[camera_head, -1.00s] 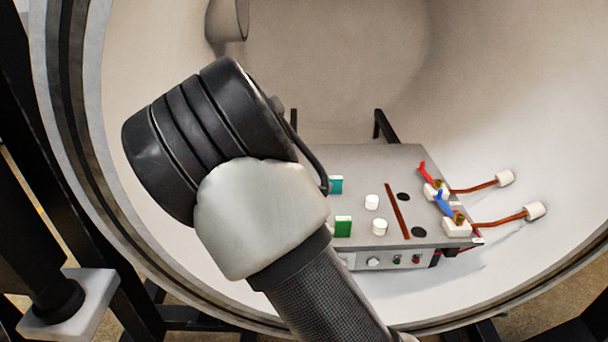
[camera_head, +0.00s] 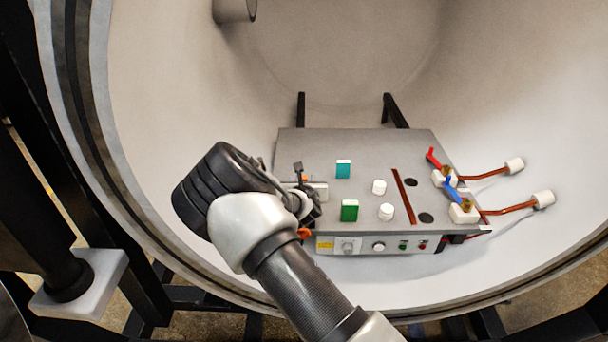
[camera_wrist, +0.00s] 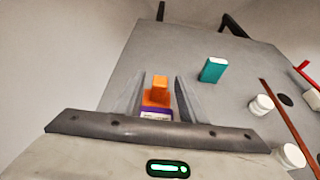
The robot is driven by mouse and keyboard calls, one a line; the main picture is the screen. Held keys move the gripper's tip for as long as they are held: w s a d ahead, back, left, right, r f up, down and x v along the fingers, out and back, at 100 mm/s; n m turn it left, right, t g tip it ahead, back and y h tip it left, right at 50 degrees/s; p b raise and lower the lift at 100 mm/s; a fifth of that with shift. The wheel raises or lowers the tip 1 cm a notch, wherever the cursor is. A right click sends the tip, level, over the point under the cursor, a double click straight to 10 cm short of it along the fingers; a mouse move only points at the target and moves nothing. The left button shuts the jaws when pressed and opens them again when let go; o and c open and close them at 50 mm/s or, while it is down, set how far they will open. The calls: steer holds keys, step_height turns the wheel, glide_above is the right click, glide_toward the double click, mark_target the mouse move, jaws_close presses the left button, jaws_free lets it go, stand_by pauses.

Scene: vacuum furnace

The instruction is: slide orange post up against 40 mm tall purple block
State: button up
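In the wrist view an orange post (camera_wrist: 158,92) stands between my gripper's two fingers (camera_wrist: 160,88). A purple block (camera_wrist: 157,115) with a pale label shows just on the near side of the post, partly hidden by the gripper's body. The fingers look apart, with a gap beside the post; contact is hard to judge. Whether post and block touch is not clear. In the head view my gripper (camera_head: 308,202) is low over the left part of the grey plate, and hides most of the post and block there.
The grey plate (camera_head: 375,150) lies inside the round chamber. A teal block (camera_head: 343,169), a green block (camera_head: 349,211) and white cylinders (camera_head: 379,187) stand right of my gripper. A brown slot (camera_head: 404,197) and copper-rod terminals (camera_head: 463,213) are farther right. Chamber walls curve around.

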steer(key=x, duration=0.5)
steer(key=shift+w+f, duration=0.2)
steer(key=shift+w, duration=0.15)
jaws_close()
